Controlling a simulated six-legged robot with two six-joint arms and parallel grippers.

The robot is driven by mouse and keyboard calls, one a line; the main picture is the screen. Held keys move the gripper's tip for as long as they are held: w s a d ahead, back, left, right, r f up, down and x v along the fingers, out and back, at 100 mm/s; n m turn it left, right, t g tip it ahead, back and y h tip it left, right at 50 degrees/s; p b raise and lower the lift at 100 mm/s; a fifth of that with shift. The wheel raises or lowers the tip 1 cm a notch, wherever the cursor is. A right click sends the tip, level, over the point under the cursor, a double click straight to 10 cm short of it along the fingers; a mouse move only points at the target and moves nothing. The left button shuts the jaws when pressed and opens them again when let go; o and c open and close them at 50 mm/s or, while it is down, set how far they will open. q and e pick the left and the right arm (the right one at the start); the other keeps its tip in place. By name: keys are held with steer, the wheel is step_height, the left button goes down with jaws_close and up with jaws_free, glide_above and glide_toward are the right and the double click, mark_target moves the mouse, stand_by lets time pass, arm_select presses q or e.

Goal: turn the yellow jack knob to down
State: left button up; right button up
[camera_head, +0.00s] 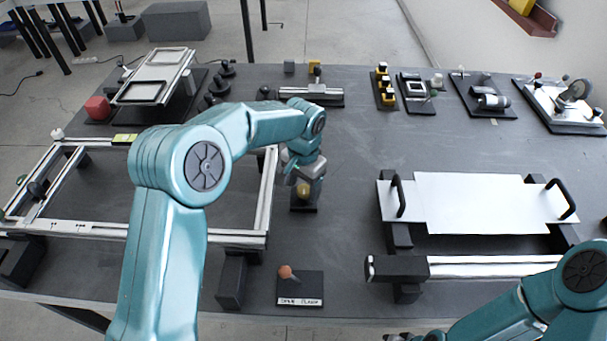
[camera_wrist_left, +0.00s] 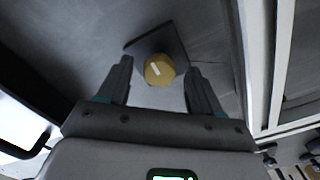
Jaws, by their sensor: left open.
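The yellow jack knob (camera_wrist_left: 160,69) is a round knob with a white mark on its face, mounted on a dark plate (camera_wrist_left: 176,36). In the head view the knob (camera_head: 304,189) sits just right of the aluminium frame, partly under my left gripper (camera_head: 304,172). In the left wrist view my left gripper (camera_wrist_left: 160,82) is open, with one finger on each side of the knob and gaps between fingers and knob. I cannot tell how far above the plate the fingertips are.
The aluminium frame (camera_head: 268,190) stands close left of the knob. A small plate with an orange-tipped lever (camera_head: 286,272) lies nearer the front edge. A white panel with black handles (camera_head: 480,200) is on the right. Bare table lies between knob and panel.

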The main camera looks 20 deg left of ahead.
mark_target(303, 190)
arm_select(q)
step_height(303, 190, up, 16)
steer(key=p, duration=0.1)
steer(key=shift+s, duration=0.1)
stand_by(0.6)
